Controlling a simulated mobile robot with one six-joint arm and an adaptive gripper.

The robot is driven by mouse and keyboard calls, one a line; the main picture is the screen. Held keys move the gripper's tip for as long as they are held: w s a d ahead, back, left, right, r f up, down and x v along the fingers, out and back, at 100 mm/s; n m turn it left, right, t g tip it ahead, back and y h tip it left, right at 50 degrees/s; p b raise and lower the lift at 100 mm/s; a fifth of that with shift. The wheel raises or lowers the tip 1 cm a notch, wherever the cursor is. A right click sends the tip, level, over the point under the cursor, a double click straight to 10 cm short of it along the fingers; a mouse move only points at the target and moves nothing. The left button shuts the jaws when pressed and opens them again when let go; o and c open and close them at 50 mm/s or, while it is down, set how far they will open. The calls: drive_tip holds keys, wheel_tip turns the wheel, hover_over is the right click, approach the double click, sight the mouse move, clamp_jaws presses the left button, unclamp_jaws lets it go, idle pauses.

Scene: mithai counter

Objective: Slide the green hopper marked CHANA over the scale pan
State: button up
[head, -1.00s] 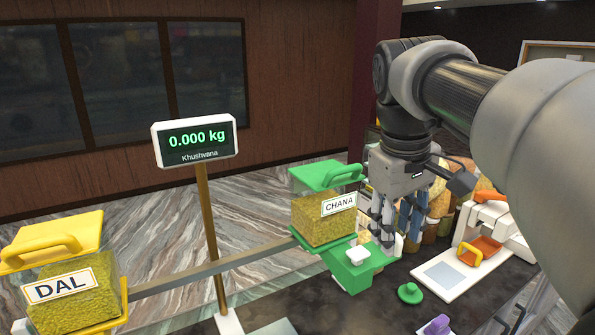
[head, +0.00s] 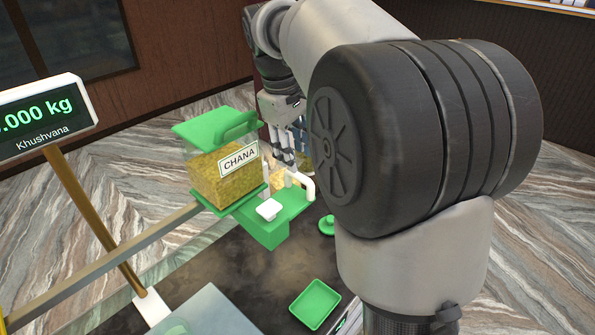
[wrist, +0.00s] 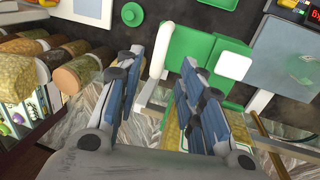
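The green hopper marked CHANA (head: 222,172), a clear box of yellow grain with a green lid, sits at the end of a metal rail (head: 110,262). Its green base (head: 268,226) carries a white knob and a curved white handle (head: 303,182). My gripper (head: 285,162) is beside the hopper, on its right. In the wrist view my gripper (wrist: 165,65) has its fingers apart, with the white handle (wrist: 159,48) showing in the gap, apparently untouched. A pale flat plate (head: 212,312), likely the scale pan, lies at the lower front, apart from the hopper.
The scale display (head: 45,115) stands on a brown post at left, its reading partly cut off. A green tray (head: 315,304) and a small green knobbed piece (head: 327,225) lie on the dark counter. Several grain jars (wrist: 75,72) stand at left in the wrist view.

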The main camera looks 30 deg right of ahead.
sight(299, 175)
drive_tip(key=f, duration=0.3)
drive_tip(key=d+f, duration=0.1)
drive_tip(key=f, duration=0.2)
drive_tip(key=shift+w+d, duration=0.1)
drive_tip(key=shift+w, duration=0.1)
drive_tip(key=shift+c, duration=0.2)
clamp_jaws()
idle(0.4)
